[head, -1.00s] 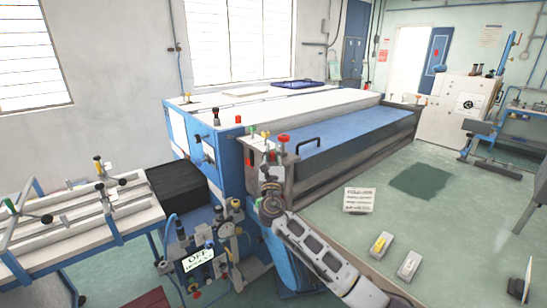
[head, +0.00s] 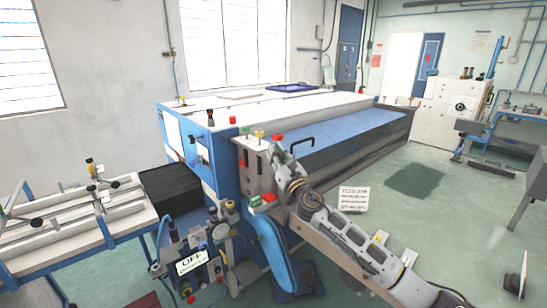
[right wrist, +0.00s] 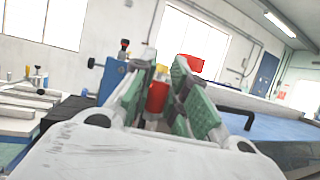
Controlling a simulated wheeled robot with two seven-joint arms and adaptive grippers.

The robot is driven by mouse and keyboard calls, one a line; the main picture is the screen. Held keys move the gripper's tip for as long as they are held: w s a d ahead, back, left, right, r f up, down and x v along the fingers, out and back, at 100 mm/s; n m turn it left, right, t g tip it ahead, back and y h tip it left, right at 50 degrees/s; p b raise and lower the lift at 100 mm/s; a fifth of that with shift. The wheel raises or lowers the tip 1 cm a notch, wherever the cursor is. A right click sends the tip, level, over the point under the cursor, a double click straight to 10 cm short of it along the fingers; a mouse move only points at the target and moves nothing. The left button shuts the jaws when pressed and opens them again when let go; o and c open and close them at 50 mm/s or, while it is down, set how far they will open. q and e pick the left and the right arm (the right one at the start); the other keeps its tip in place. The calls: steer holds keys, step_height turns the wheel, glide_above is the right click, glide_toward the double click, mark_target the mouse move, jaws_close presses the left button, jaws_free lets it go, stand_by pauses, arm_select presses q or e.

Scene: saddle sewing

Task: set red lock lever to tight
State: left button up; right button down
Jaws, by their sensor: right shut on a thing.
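A red knob (head: 277,137) stands on the near end of the blue-and-white machine in the head view, at my right gripper's tip. My right gripper (head: 276,151) reaches up to it from the lower right. In the right wrist view, a red cylindrical piece (right wrist: 157,97) sits between the green finger pads of my right gripper (right wrist: 162,92), which is shut on it. I take this piece to be the red lock lever. Another red block (right wrist: 190,65) shows just beyond the right finger. Lever markings are too small to read. My left gripper is out of view.
A second red knob (head: 232,120) and a yellow knob (head: 259,134) stand nearby. A black handle (head: 300,143) rises right of the gripper. A control stand with an OFF sign (head: 192,262) is below.

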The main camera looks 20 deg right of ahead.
steer(key=shift+d+r+y, duration=0.1)
steer(key=shift+d+y, duration=0.05)
steer(key=shift+y, duration=0.25)
steer(key=c, duration=1.4)
jaws_free()
steer(key=shift+o, duration=0.2)
steer(key=v, duration=1.2)
steer(key=shift+s, duration=0.1)
